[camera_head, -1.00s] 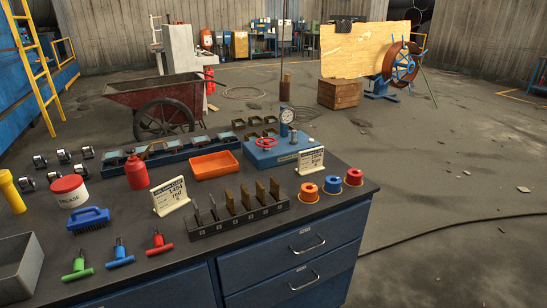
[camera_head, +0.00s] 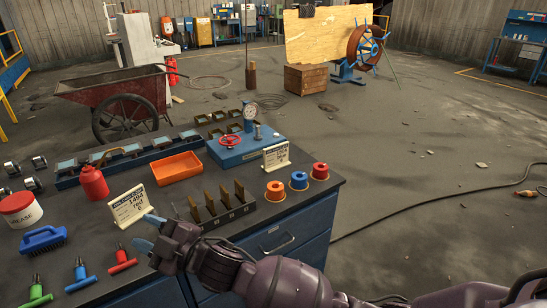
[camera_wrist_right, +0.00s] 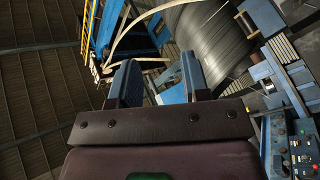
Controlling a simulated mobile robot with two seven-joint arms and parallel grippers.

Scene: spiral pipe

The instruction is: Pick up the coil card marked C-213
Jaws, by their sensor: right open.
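Two white cards stand tilted on the dark bench top in the head view. One card (camera_head: 129,206) is left of the slotted rack and carries large handwriting that seems to read 145d, red, 6. The other card (camera_head: 276,156) stands at the right, behind the colored spools, and its writing is too small to read. I cannot make out C-213 on either. My right gripper (camera_head: 148,232) is open and empty, its blue fingers just in front of the left card in the picture. Its fingers (camera_wrist_right: 160,78) also show apart in the wrist view, with no card there. My left gripper is out of view.
A slotted rack (camera_head: 221,212) with upright plates stands beside my right gripper. Orange, blue and orange-red spools (camera_head: 298,181) sit to its right. An orange tray (camera_head: 178,168), red bottle (camera_head: 93,182), blue brush (camera_head: 43,239) and T-handled tools (camera_head: 81,275) also occupy the bench.

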